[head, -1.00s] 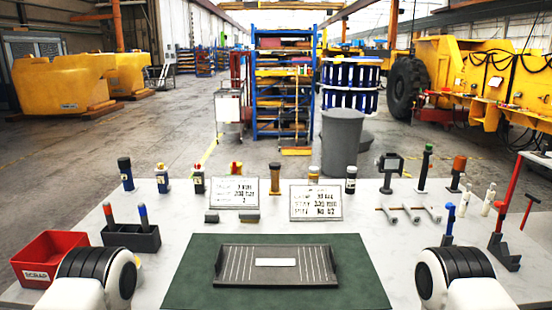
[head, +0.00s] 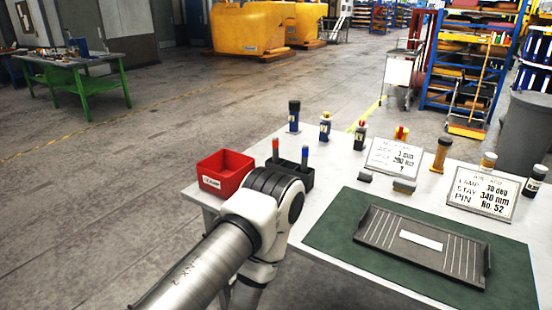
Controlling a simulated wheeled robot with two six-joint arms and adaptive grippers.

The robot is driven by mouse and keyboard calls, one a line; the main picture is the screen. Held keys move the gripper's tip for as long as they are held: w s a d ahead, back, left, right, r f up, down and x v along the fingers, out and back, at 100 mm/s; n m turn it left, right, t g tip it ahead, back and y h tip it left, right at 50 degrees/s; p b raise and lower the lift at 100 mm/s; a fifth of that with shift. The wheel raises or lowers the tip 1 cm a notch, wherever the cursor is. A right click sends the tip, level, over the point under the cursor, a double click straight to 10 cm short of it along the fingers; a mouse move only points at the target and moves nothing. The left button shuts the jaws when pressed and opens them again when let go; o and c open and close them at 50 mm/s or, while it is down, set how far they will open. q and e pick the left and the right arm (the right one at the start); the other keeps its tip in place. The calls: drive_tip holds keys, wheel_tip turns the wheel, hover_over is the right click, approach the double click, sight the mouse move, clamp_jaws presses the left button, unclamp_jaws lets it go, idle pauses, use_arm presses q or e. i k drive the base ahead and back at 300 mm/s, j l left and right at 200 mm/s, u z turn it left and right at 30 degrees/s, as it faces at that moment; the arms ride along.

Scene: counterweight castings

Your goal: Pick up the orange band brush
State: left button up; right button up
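A dark-handled tool with an orange upper part (head: 275,147) stands upright in a black holder (head: 306,175) near the left end of the white table. A similar tool with a blue upper part (head: 305,155) stands beside it in the same holder. I cannot tell for certain that the orange one is the band brush. My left arm crosses the lower middle of the head view, and its black joint hides part of the holder. Neither my left nor my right gripper shows in the head view.
A red scrap bin (head: 224,186) sits left of the holder at the table edge. Several bottles stand behind, with two sign plates (head: 393,157) in front. A dark tray (head: 375,246) lies on a green mat (head: 322,232). A green workbench (head: 75,65) stands far left.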

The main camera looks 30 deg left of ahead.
sight(275, 139)
drive_tip(key=k+l+u, duration=0.1)
drive_tip(key=u, duration=0.4)
drive_tip(key=k+u, duration=0.1)
drive_tip(key=u, duration=0.4)
